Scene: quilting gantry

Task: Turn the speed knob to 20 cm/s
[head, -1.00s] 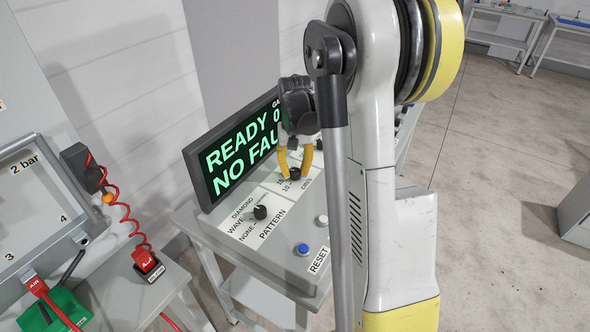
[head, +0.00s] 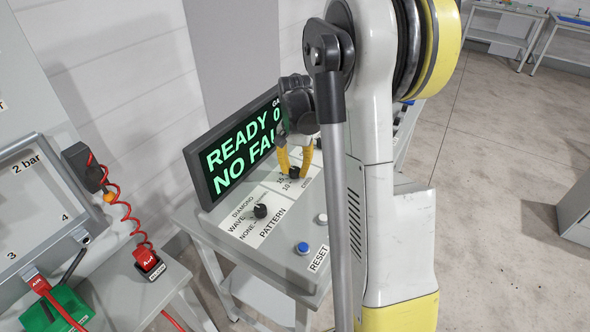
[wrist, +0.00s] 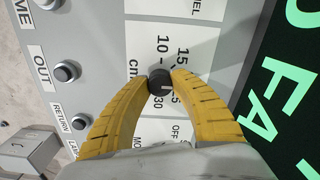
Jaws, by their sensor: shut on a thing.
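The black speed knob (wrist: 160,79) sits on the white "cm/s" scale of the console panel; it also shows in the head view (head: 294,173). My gripper (wrist: 160,83) is shut on it, one yellow finger on each side. In the head view my gripper (head: 295,168) reaches down to the knob from above. The printed numbers 10, 15 and 30 show around the knob; others are partly covered by a finger. I cannot make out where the knob's pointer stands. The display (head: 234,146) reads "READY" and "NO FAU...", the rest hidden by my arm.
A pattern knob (head: 261,211) and a blue reset button (head: 303,248) are on the same panel, nearer the front. Several buttons, including OUT (wrist: 66,72), line the panel in the wrist view. A red coiled hose (head: 126,213) hangs at left.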

